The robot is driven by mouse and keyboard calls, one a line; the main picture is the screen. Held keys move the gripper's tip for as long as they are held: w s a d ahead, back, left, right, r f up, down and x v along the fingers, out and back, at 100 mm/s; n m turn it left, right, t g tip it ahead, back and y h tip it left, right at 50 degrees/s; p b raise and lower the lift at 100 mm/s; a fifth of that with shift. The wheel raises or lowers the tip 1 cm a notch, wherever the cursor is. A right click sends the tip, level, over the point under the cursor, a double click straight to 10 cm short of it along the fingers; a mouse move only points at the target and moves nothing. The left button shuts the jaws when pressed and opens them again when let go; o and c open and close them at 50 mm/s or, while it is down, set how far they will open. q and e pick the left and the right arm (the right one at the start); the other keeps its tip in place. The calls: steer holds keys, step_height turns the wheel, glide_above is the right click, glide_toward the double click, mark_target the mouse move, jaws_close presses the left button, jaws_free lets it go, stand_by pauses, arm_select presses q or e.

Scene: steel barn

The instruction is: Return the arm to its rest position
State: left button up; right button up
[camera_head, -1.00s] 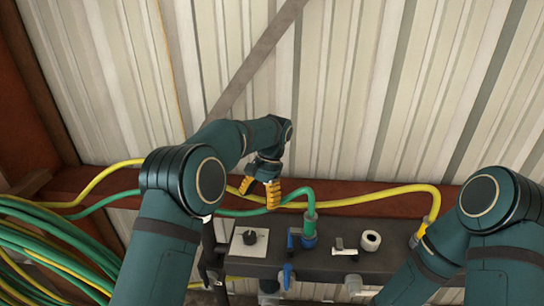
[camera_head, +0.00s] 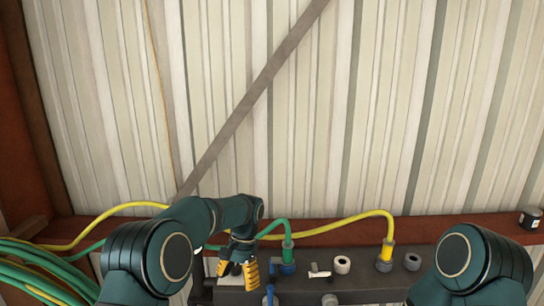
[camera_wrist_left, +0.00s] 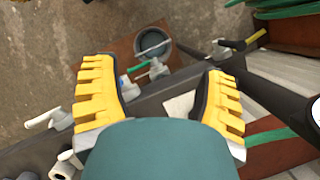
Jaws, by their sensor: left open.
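My left arm comes in from the left in the head view, bent at the elbow. Its left gripper (camera_head: 238,274) points downward over the left end of the dark fixture rail (camera_head: 360,292). The yellow ribbed fingers are apart with nothing seen between them. The left wrist view shows the open gripper (camera_wrist_left: 160,75) too, above the rail and the floor. My right arm (camera_head: 468,268) is at the lower right; its gripper is out of frame.
A green hose connector (camera_head: 288,254) and yellow hose connector (camera_head: 385,254) stand on the rail, right of the gripper. Coiled hoses (camera_head: 40,272) hang at left. A small dark can (camera_head: 531,218) sits on the red beam. The corrugated wall stands behind.

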arm_select(q)
steer(key=s+f+n+t+h, duration=0.15)
steer(key=s+f, duration=0.25)
steer(key=f, duration=0.5)
steer(key=s+f+n+h, duration=0.1)
steer(key=s+f+h, duration=0.25)
steer(key=f, duration=0.55)
steer(key=s+f+n+t, duration=0.2)
steer(key=s+n, duration=0.1)
steer(key=s, duration=0.5)
steer(key=s+a+f+n+t, duration=0.1)
steer(key=s+f+n+t, duration=0.1)
steer(key=s, duration=0.6)
steer(key=shift+s+n+h, duration=0.35)
steer(key=shift+n+h, duration=0.05)
steer(key=shift+n, duration=0.05)
